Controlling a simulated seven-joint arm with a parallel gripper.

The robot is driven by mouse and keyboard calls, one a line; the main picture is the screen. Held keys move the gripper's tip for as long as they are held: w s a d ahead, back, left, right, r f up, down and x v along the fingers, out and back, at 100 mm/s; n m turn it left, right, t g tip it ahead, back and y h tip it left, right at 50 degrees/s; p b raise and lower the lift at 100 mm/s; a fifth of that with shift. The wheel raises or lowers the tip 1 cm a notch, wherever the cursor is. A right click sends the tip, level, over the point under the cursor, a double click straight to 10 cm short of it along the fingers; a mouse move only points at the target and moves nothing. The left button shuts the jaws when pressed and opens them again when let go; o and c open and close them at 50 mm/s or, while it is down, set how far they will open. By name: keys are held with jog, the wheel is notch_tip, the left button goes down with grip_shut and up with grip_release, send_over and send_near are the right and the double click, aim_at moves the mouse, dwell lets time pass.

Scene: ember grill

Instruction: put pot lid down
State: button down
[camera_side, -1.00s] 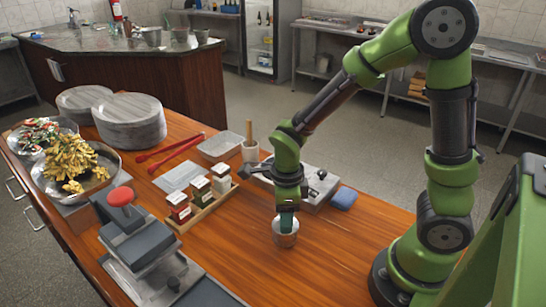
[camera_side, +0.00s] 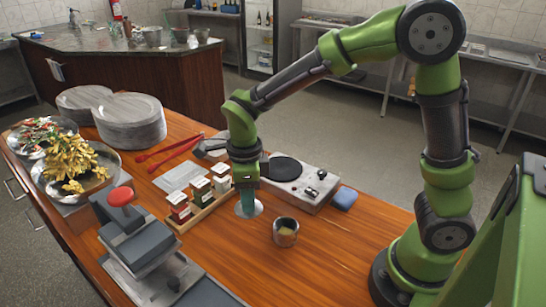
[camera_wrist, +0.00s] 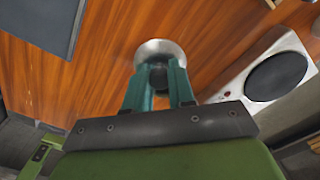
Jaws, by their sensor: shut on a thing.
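A small round metal pot lid (camera_side: 256,208) is under my gripper (camera_side: 247,203) in the side view. The fingers are shut on the lid's top, and the lid's disc shows beyond the fingertips in the wrist view (camera_wrist: 160,47). The lid is at or just above the wooden table, left of the pot; I cannot tell if it touches. The small metal pot (camera_side: 286,233) stands upright and uncovered on the table, with something pale yellow inside.
A wooden rack with spice boxes (camera_side: 200,205) stands close to the left of my gripper. A hot plate (camera_side: 298,180) with a black disc stands behind to the right, with a blue sponge (camera_side: 344,198) beside it. The front table middle (camera_side: 240,260) is clear.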

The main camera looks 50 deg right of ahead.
send_over(230, 238)
notch_tip(230, 238, down, 10)
jog(key=shift+f, duration=0.2)
jog(key=shift+f, duration=0.1)
dwell(0.3)
jog(key=c, duration=1)
grip_release()
jog(key=shift+o, duration=0.2)
